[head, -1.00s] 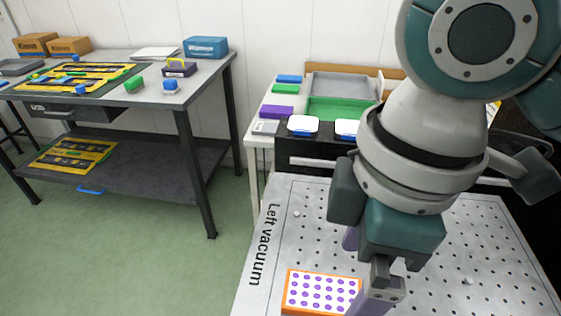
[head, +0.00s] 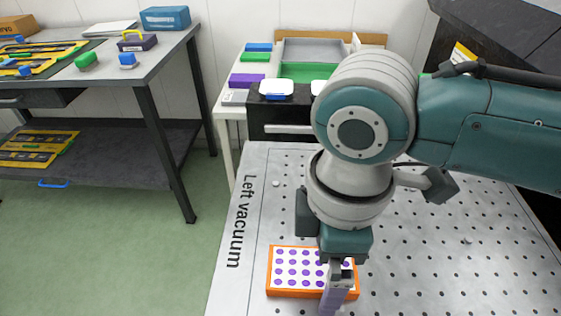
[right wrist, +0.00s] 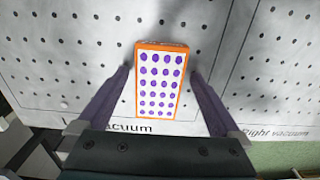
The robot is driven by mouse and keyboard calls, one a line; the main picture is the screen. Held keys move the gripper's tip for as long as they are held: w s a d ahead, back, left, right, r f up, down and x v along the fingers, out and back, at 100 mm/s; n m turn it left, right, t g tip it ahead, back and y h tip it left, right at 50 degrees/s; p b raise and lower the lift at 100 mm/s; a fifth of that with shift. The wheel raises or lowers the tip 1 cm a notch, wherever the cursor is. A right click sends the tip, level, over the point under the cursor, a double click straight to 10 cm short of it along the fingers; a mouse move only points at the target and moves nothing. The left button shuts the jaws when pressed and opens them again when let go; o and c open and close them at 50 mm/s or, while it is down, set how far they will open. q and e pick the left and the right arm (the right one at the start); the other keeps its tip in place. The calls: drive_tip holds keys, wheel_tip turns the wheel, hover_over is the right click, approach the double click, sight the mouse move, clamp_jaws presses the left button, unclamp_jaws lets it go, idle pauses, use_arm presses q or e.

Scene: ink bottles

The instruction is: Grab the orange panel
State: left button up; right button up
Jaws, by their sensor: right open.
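The orange panel (head: 295,266) has a white top with rows of purple dots. It lies flat on the perforated metal table (head: 420,262) near its front left part. In the right wrist view the panel (right wrist: 161,80) sits between the two fingers, with gaps on both sides. My right gripper (head: 338,292) is above the panel's right part in the head view and hides some of it. In the right wrist view the right gripper (right wrist: 160,84) is open and empty, its fingers pointing at the panel. My left gripper is not in view.
"Left vacuum" is printed on the table beside the panel. A bench behind holds a green tray (head: 304,71), a purple block (head: 246,80) and white-topped items (head: 276,88). A grey workbench (head: 182,46) stands at left. The table around the panel is clear.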

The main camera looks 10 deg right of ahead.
drive_tip(key=shift+c, duration=0.4)
drive_tip(key=c, duration=1.2)
